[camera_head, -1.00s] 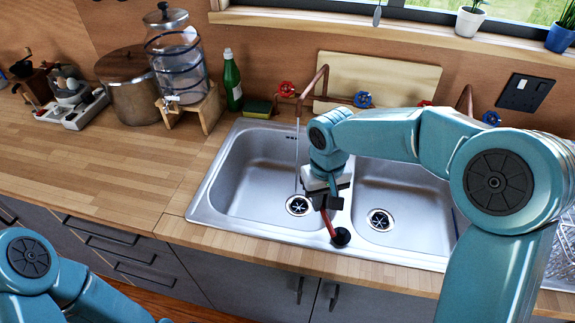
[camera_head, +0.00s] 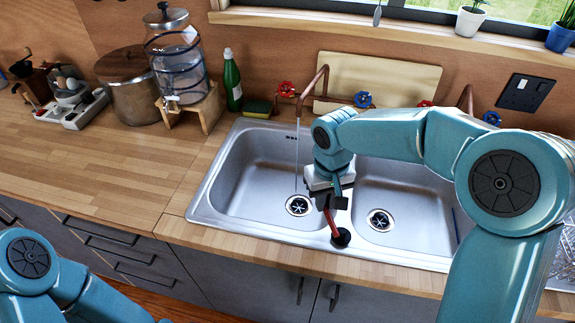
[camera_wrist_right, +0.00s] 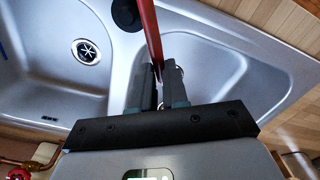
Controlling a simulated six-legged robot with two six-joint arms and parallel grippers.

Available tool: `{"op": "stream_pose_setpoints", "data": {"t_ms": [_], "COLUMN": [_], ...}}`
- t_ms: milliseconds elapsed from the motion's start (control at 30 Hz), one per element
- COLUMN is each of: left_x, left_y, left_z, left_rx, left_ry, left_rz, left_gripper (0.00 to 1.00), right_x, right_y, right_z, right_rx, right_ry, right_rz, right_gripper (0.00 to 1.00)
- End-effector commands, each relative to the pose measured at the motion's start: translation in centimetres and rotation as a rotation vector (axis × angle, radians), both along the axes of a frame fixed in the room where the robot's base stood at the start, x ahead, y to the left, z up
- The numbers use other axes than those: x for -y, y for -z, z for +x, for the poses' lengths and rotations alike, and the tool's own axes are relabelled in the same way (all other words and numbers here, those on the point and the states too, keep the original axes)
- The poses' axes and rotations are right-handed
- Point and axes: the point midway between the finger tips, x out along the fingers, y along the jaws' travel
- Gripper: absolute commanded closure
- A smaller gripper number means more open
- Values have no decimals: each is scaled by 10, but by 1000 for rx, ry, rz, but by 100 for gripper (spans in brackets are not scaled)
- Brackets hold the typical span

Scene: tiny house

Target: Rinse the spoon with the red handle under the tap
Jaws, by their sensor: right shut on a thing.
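My right gripper (camera_head: 331,199) is over the divider between the two sink basins, with its jaws shut on the red-handled spoon (camera_head: 331,220). The red handle slants down toward the front of the sink. In the right wrist view the handle (camera_wrist_right: 149,30) runs up from between the fingers (camera_wrist_right: 158,75). A dark round thing (camera_head: 341,238) lies by the handle's lower end; I cannot tell whether it belongs to the spoon. The spoon's bowl is not clear. A thin water stream (camera_head: 297,150) falls from the left tap (camera_head: 312,88) into the left basin, left of my gripper. My left gripper is out of view.
The sink (camera_head: 230,200) has a left and a right basin, each with a drain. Red and blue tap knobs sit behind it. A sponge (camera_head: 258,109), a green bottle (camera_head: 232,80) and a glass dispenser (camera_head: 178,65) stand behind left. The left worktop (camera_head: 90,155) is largely clear.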

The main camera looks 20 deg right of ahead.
Motion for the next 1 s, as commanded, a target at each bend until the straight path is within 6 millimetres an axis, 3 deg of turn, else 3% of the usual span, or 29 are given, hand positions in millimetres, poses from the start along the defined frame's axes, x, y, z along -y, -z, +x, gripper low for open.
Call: {"op": "stream_pose_setpoints", "data": {"t_ms": [400,1000], "left_x": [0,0], "left_y": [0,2], "left_z": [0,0], "left_rx": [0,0], "left_ry": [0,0], "left_rz": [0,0], "left_gripper": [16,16], "right_x": [-8,3], "right_y": [0,0], "right_z": [2,-1], "right_rx": [0,0], "right_ry": [0,0], "right_rz": [0,0], "right_gripper": [100,100]}}
